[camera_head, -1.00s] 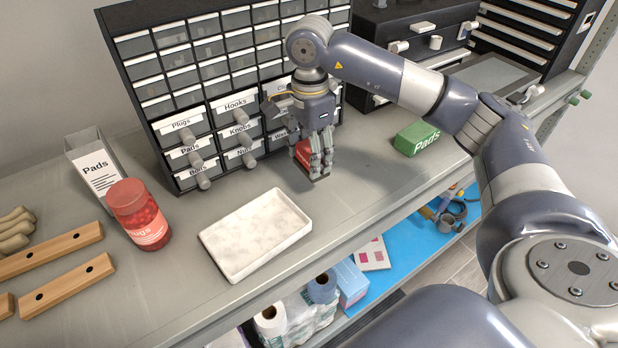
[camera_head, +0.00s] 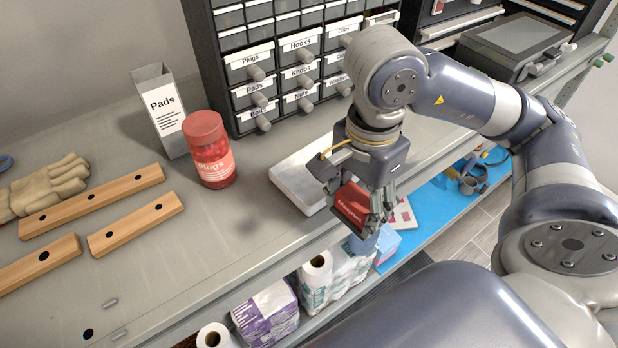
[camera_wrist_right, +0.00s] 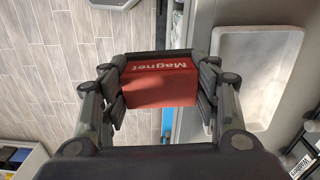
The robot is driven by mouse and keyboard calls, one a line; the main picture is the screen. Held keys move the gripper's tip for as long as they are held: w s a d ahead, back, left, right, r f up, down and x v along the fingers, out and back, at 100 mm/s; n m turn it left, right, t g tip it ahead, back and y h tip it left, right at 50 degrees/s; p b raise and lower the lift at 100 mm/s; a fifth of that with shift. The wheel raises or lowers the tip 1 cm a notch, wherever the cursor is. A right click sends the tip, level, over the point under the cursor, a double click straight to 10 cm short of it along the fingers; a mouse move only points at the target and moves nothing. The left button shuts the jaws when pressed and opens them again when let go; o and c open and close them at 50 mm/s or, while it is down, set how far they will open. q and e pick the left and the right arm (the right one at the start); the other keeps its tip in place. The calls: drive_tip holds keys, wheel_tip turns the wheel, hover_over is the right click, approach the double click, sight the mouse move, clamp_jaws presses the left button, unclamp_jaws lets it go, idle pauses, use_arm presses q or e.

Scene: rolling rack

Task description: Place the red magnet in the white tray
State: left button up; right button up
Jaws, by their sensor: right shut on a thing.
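The red magnet (camera_head: 352,207) is a small red box with "Magnet" on it. My right gripper (camera_head: 362,215) is shut on it and holds it up near the shelf's front edge, in front of the white tray's right part. The magnet also shows between the fingers in the right wrist view (camera_wrist_right: 160,83). The white tray (camera_head: 292,178) lies on the grey shelf, partly hidden behind my right gripper. In the right wrist view the tray (camera_wrist_right: 255,75) is to the right of the magnet, apart from it, and looks empty where seen. My left gripper is out of view.
A red jar of plugs (camera_head: 210,150) and a pads box (camera_head: 163,112) stand left of the tray. The drawer cabinet (camera_head: 290,70) stands behind. Wooden bars (camera_head: 137,222) and gloves (camera_head: 45,186) lie at left. A lower shelf holds paper rolls (camera_head: 316,272).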

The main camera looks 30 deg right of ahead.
drive_tip(key=shift+w, duration=0.3)
drive_tip(key=w+p, duration=0.1)
drive_tip(key=w, duration=0.1)
drive_tip(key=w+d+p, duration=0.1)
drive_tip(key=w, duration=0.2)
drive_tip(key=w+d+p, duration=0.1)
drive_tip(key=w, duration=0.2)
drive_tip(key=shift+d+f, duration=0.2)
drive_tip(key=shift+f, duration=0.05)
drive_tip(key=w+p, duration=0.1)
drive_tip(key=w, duration=0.1)
drive_tip(key=w+d, duration=0.1)
drive_tip(key=w, duration=0.1)
drive_tip(key=w+f+p, duration=0.1)
drive_tip(key=w, duration=0.1)
drive_tip(key=shift+w+d+p, duration=0.15)
drive_tip(key=shift+w+p, duration=0.15)
wheel_tip(320, 180, down, 3)
drive_tip(key=shift+p, duration=1.05)
drive_tip(key=shift+f, duration=0.25)
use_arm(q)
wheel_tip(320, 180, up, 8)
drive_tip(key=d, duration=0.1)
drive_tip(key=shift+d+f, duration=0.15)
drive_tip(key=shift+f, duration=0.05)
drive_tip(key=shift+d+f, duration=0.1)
use_arm(e)
drive_tip(key=shift+f, duration=0.1)
